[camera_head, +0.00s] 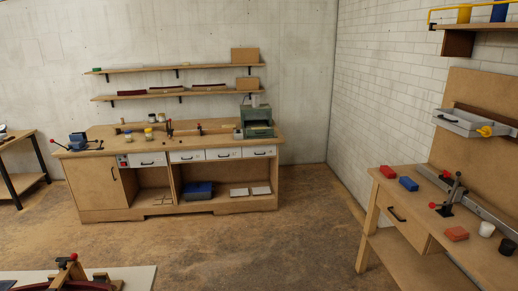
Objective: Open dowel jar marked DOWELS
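I cannot read a DOWELS label on anything in view. Several small jars stand on the back workbench: a white-topped jar (152,118), another pale jar (161,117) and a yellow jar (149,134). On the right bench, a small white-topped jar (487,229) and a dark jar (507,246) stand near the right edge. All look upright; they are too small to tell their lids or contents. Neither of my grippers is in view, so nothing shows near the jars.
The back workbench (105,137) has drawers, a vise and a green machine (257,122). The right bench (405,188) holds red and blue blocks and a lever clamp (446,200). A pale table (140,278) with clamps fills the lower left. The floor between is clear.

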